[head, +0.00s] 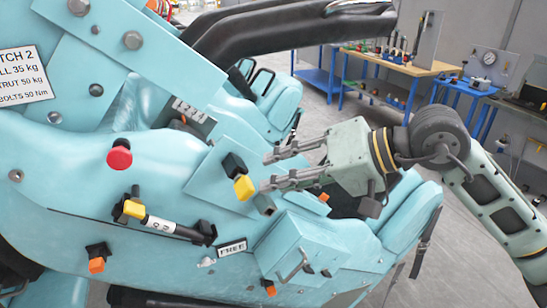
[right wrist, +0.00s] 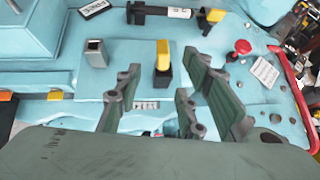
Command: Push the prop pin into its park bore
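A yellow-and-black piece (head: 245,188), perhaps the prop pin, stands on a pale blue plate; it also shows in the right wrist view (right wrist: 163,55). A small grey block with a dark top (head: 265,204), perhaps the park bore, sits beside it; it also shows in the right wrist view (right wrist: 95,52). I cannot tell for certain which part is the pin or the bore. My right gripper (head: 267,172) is open and empty, its fingers pointing at the plate. In the right wrist view the yellow piece appears between the fingertips (right wrist: 160,75), apart from them. My left gripper is not in view.
A red button (head: 119,158) and a rod with a yellow-and-black end (head: 160,221) are on the blue body. A FREE label (head: 232,247) and a blue box with a handle (head: 298,255) sit below. A workbench (head: 400,68) stands behind.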

